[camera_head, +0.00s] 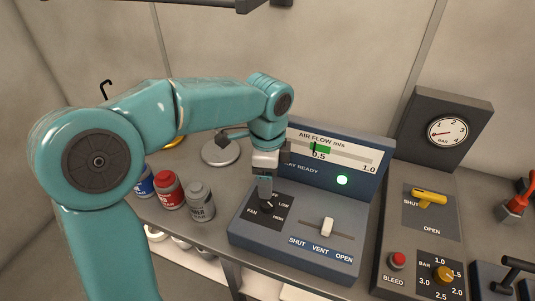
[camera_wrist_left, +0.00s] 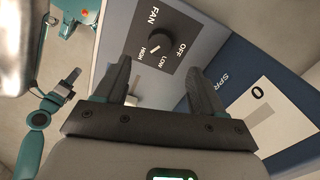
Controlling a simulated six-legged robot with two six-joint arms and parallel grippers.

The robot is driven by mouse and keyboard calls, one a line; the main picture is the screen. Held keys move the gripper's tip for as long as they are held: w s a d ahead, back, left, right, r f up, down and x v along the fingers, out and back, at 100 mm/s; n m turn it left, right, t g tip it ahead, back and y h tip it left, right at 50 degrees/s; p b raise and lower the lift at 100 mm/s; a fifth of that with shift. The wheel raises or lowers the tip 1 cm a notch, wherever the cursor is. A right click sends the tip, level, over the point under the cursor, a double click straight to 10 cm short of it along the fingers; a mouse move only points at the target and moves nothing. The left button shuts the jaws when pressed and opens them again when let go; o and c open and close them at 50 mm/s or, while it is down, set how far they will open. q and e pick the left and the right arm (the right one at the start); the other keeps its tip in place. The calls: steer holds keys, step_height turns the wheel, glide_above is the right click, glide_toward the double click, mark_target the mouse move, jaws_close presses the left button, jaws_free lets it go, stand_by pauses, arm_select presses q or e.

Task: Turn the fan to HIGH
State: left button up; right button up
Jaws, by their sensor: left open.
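The fan dial plate (camera_head: 254,217) is a black square on the blue-grey console, marked FAN, OFF, LOW and HIGH. The fan knob (camera_wrist_left: 155,48) is a small dark knob with a pale mark, in the upper middle of the left wrist view. I cannot tell surely which label the mark points to. My left gripper (camera_head: 266,190) is over the dial and hides part of it in the head view. Its two dark fingers (camera_wrist_left: 163,80) are open, spread to either side below the knob in the left wrist view. Nothing is between them.
Further right are a yellow lever (camera_head: 429,198) and a red bleed button (camera_head: 397,260). Cans, including a grey can (camera_head: 201,203), stand left of the console.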

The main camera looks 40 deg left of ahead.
arm_select(q)
step_height(320, 180, up, 8)
steer(key=shift+f, duration=0.25)
stand_by(0.5)
